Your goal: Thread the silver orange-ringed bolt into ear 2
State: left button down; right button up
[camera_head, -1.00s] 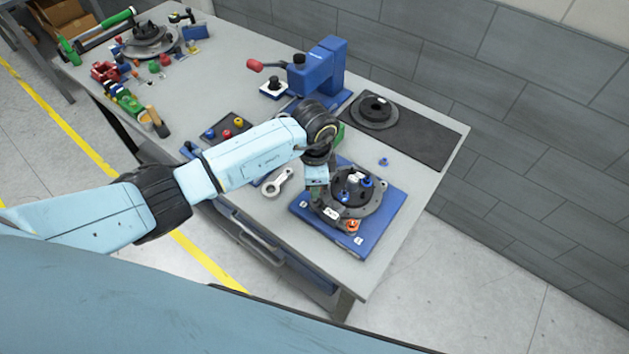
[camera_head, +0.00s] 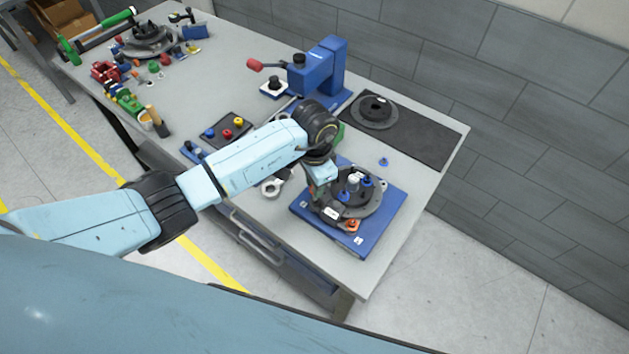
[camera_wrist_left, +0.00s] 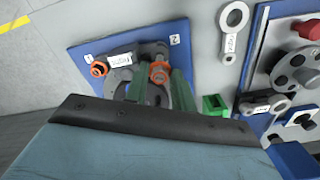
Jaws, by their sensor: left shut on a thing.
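The blue base plate (camera_head: 378,226) lies on the bench's near right part and carries a dark round chassis part (camera_head: 372,203) with ears along its near side. My left gripper (camera_wrist_left: 160,80) points down over one ear, its green fingers shut around an orange-ringed bolt (camera_wrist_left: 159,72). Its silver shank is mostly hidden, so I cannot tell how far it sits in the ear. Another orange-ringed piece (camera_wrist_left: 97,69) is at the other visible ear; it also shows in the head view (camera_head: 352,225). The right gripper is not in view.
A grey ring-ended wrench (camera_wrist_left: 234,20) lies beside the plate. A green block (camera_wrist_left: 215,105) is close to the gripper. A blue press (camera_head: 318,70) and a dark mat (camera_head: 425,145) with a round part stand behind. A small tray (camera_head: 226,130) holds coloured pieces.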

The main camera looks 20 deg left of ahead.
pick_arm(q)
jog(key=shift+f, duration=0.1)
dwell(0.3)
jog(key=shift+f, duration=0.3)
jog(key=shift+f, duration=0.2)
jog(key=shift+f+b, duration=0.2)
jog(key=shift+b, duration=0.1)
jog(key=shift+f, duration=0.15)
dwell(0.3)
jog(key=shift+d+f, duration=0.1)
jog(key=shift+f, duration=0.15)
jog(key=shift+f, duration=0.15)
jog(key=shift+f+b, duration=0.25)
jog(key=shift+b, duration=0.05)
jog(key=shift+f, duration=0.45)
dwell(0.6)
